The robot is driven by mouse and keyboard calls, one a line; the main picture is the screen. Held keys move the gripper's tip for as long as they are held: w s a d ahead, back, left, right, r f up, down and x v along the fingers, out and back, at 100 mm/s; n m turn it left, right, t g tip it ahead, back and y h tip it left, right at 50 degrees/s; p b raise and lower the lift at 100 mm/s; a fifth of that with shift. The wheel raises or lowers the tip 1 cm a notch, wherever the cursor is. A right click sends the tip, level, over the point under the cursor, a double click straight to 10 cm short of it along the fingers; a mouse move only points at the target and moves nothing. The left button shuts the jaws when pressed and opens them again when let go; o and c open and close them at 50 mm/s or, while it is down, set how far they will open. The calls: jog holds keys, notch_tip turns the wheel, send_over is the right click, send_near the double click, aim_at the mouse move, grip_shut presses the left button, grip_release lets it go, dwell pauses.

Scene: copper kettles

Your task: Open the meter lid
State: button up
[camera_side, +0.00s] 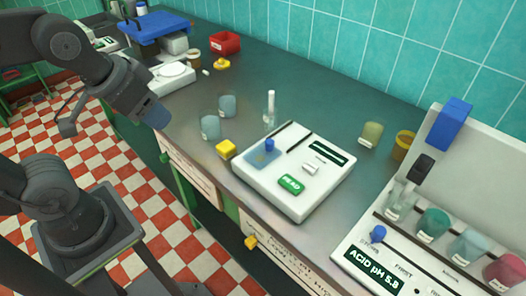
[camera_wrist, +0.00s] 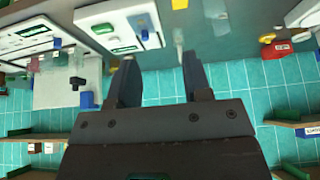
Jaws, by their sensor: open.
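The white meter (camera_side: 297,190) sits on the grey counter in the middle of the side view. A small translucent blue lid (camera_side: 259,158) with a blue knob (camera_side: 269,144) lies flat at its left part. A green READ button (camera_side: 291,184) is on its front. My gripper (camera_side: 150,112) is to the left of the meter, above the counter's front edge and apart from the lid. In the wrist view my gripper (camera_wrist: 159,60) is open, with nothing between its fingers. The meter (camera_wrist: 118,32) shows there beyond the fingers.
Two grey-blue cups (camera_side: 210,127), a yellow block (camera_side: 226,149) and a clear vial (camera_side: 269,108) stand near the meter's left and back. A pH station (camera_side: 420,250) with several cups is at the right. A red bin (camera_side: 225,43) and a scale (camera_side: 172,76) are farther back.

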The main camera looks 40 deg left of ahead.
jog(key=shift+o, duration=0.4)
jog(key=shift+w+r, duration=0.15)
jog(key=shift+w, duration=0.05)
jog(key=n+g, duration=0.2)
jog(key=g, duration=0.4)
send_over(270, 141)
notch_tip(270, 141, down, 5)
notch_tip(270, 141, down, 13)
jog(key=shift+w+f, duration=0.1)
jog(key=shift+f, duration=0.05)
jog(key=shift+c, duration=0.2)
grip_shut()
